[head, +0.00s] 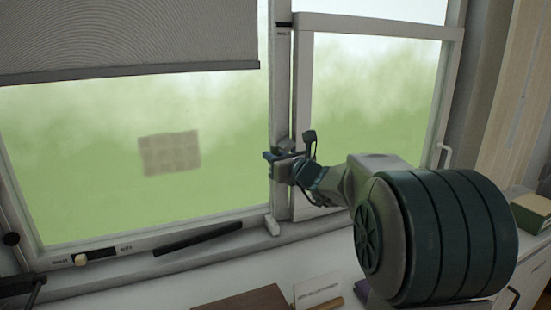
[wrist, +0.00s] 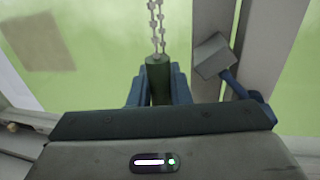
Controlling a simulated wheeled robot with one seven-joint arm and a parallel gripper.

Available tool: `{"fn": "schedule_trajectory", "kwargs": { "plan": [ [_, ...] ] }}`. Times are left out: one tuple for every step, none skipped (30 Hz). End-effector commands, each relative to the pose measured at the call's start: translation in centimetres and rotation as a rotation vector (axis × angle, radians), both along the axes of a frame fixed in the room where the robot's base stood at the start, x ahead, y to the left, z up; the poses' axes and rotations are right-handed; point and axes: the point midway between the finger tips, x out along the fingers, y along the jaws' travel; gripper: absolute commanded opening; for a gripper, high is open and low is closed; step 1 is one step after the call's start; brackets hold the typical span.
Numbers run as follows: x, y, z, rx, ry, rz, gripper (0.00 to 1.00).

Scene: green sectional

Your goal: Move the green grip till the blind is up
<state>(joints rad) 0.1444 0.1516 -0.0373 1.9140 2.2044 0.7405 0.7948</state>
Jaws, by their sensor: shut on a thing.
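In the wrist view, the green grip (wrist: 158,80) is a dark green cylinder hanging from a pale beaded chain (wrist: 157,28). My gripper (wrist: 158,97) is shut on the grip, with one blue finger on each side. In the head view, my gripper (head: 283,162) is in front of the window's middle post, and the grip cannot be made out there. The grey blind (head: 130,35) covers the upper part of the left pane. Its dark bottom bar (head: 130,71) hangs well above the sill, with clear glass below.
The middle window post (head: 281,100) stands right behind my gripper. A small grey block (wrist: 213,57) sits beside the chain in the wrist view. A dark bar (head: 198,238) lies along the sill.

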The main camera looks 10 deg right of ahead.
Motion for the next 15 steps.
{"fn": "schedule_trajectory", "kwargs": {
  "plan": [
    [0.0,0.0,1.6,-0.002,-0.005,0.0,0.0],
    [0.0,0.0,2.4,-0.002,-0.006,0.0,0.0],
    [0.0,0.0,3.4,0.0,-0.007,0.0,0.0],
    [0.0,0.0,4.2,-0.002,-0.007,-0.001,0.0],
    [0.0,0.0,4.9,-0.003,-0.007,-0.001,0.0],
    [0.0,0.0,5.8,-0.001,-0.007,-0.001,0.0],
    [0.0,0.0,6.4,-0.001,-0.007,0.0,0.0],
    [0.0,0.0,7.1,-0.002,-0.006,0.0,0.0],
    [0.0,0.0,8.0,-0.001,-0.007,-0.001,0.0],
    [0.0,0.0,8.6,-0.002,-0.006,-0.001,0.0],
    [0.0,0.0,9.2,-0.001,-0.006,-0.001,0.0],
    [0.0,0.0,10.1,-0.002,-0.006,-0.001,0.0],
    [0.0,0.0,10.7,-0.001,-0.007,-0.001,0.0],
    [0.0,0.0,11.3,0.0,-0.007,-0.001,0.0],
    [0.0,0.0,12.0,-0.001,-0.007,0.0,0.0]
  ]
}}
